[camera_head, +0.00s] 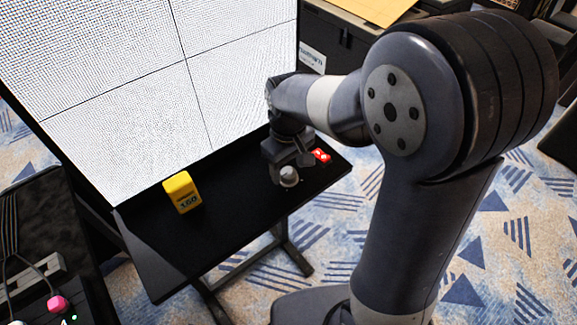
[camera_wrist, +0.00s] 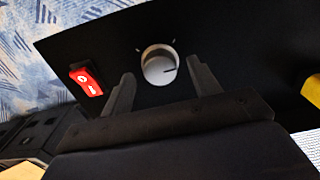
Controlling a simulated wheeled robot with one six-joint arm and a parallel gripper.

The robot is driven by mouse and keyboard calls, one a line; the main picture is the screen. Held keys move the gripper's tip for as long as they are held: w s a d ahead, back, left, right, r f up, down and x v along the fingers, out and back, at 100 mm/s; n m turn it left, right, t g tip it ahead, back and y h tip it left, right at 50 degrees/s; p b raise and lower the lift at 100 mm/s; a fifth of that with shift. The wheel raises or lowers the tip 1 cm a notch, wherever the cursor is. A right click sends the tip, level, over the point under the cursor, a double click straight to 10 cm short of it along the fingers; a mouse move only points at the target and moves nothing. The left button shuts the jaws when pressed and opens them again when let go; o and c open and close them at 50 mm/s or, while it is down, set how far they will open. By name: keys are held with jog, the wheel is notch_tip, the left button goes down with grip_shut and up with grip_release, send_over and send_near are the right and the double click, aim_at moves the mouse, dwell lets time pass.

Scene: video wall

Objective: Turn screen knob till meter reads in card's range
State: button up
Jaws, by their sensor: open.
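The knob (camera_head: 289,177) is a pale round dial on the black shelf below the screen. My gripper (camera_head: 286,163) points down over the knob. Its open fingers (camera_wrist: 160,70) appear on either side of the knob, with gaps; whether they reach down around it I cannot tell. A yellow block (camera_head: 182,192) with dark figures, perhaps 150, stands on the shelf to the left; I cannot tell whether it is the meter. No card is clearly identifiable.
A red switch-like piece with white marks (camera_wrist: 87,79) sits on the shelf near the knob. The large screen (camera_head: 120,85) shows a white dotted pattern in panels. A dark case (camera_head: 340,40) is behind right. The shelf between block and knob is clear.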

jog(key=shift+f, duration=0.45)
jog(key=c, duration=1)
